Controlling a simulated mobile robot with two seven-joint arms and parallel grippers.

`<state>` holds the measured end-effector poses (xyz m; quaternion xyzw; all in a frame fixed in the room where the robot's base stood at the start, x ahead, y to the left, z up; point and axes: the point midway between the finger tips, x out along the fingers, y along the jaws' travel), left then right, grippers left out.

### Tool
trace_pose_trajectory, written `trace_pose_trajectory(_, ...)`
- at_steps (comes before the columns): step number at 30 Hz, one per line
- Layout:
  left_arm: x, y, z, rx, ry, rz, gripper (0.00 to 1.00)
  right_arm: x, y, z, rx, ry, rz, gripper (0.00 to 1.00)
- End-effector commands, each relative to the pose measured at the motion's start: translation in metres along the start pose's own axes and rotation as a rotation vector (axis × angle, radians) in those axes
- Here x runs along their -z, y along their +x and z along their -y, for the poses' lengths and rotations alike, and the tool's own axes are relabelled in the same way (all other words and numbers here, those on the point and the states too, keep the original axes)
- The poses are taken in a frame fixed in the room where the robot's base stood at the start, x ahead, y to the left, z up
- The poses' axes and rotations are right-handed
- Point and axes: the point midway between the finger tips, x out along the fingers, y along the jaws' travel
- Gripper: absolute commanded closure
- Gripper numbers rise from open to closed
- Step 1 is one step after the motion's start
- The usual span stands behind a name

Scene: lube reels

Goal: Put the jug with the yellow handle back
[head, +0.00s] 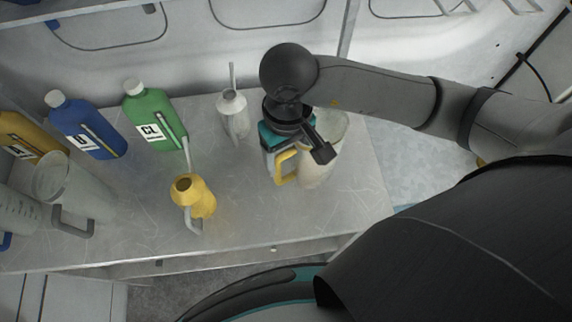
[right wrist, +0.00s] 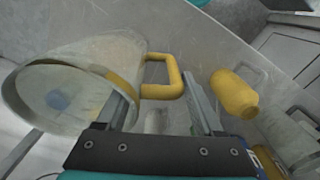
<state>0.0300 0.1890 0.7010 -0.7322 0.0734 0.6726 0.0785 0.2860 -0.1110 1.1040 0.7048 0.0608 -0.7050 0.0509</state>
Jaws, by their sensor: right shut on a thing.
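The clear jug (head: 318,172) with the yellow handle (head: 285,168) is at the right end of the metal worktop (head: 240,220), upright or nearly so. I cannot tell whether its base touches the worktop. My right gripper (head: 281,158) reaches down from above, shut on the yellow handle, and hides part of the jug. In the right wrist view the jug (right wrist: 85,70) shows its open rim at the left, and the yellow handle (right wrist: 165,80) lies between the two fingers (right wrist: 168,100). My left gripper is not in view.
A yellow oil can (head: 198,197) stands left of the jug, and a grey can (head: 234,114) behind. Green (head: 152,112) and blue (head: 85,125) bottles stand along the back. Another clear jug (head: 72,185) is at left. The worktop's front middle is clear.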

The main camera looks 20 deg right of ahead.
Motion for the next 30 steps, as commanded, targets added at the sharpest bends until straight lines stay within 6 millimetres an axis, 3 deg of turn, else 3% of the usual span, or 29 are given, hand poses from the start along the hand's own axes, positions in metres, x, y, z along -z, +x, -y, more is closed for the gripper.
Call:
trace_pose_trajectory(12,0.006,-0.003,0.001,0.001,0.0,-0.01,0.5,0.0,0.047,0.0,0.002,0.001,0.0,1.0)
trace_pose_trajectory(26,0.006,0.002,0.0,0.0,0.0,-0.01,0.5,0.001,0.054,-0.001,0.0,-0.001,-0.004,1.0)
trace_pose_trajectory(27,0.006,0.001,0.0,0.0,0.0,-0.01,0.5,0.0,0.054,0.0,0.001,0.0,-0.001,0.28)
trace_pose_trajectory(30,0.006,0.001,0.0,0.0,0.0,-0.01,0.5,0.0,0.054,0.0,0.001,0.0,-0.001,0.16)
